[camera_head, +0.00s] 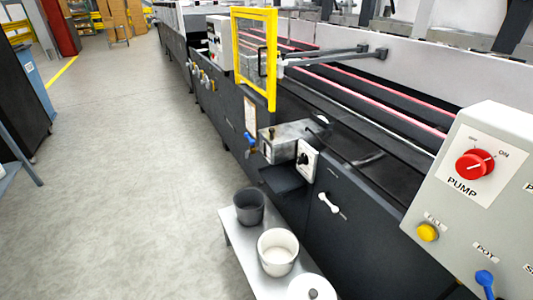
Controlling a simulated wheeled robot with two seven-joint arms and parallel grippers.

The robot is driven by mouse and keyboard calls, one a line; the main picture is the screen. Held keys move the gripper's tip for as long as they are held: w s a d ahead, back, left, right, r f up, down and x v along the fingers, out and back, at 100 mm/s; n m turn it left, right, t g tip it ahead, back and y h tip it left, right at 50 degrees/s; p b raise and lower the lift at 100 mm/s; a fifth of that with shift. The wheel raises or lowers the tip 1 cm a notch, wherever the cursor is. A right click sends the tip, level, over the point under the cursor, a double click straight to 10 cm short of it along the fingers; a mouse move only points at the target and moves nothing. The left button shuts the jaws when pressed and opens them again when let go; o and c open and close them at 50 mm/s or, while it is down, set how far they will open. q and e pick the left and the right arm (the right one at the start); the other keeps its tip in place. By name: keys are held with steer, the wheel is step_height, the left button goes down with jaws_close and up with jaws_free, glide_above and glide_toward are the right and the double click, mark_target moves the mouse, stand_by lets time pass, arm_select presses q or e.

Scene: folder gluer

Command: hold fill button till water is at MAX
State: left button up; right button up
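The yellow fill button (428,232) is on the sloped front of a light grey control box at the right edge. A small label above it seems to read FILL. Neither of my grippers is in view, and nothing touches the button. I see no water level and no MAX mark in this view.
The control box (455,195) also carries a red PUMP knob (475,164) and a blue lever (486,281) by a POT label. A low bench (238,240) holds a dark bucket (249,207), a white bucket (277,251) and a lidded white pot (311,288). Open floor (130,190) lies left.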

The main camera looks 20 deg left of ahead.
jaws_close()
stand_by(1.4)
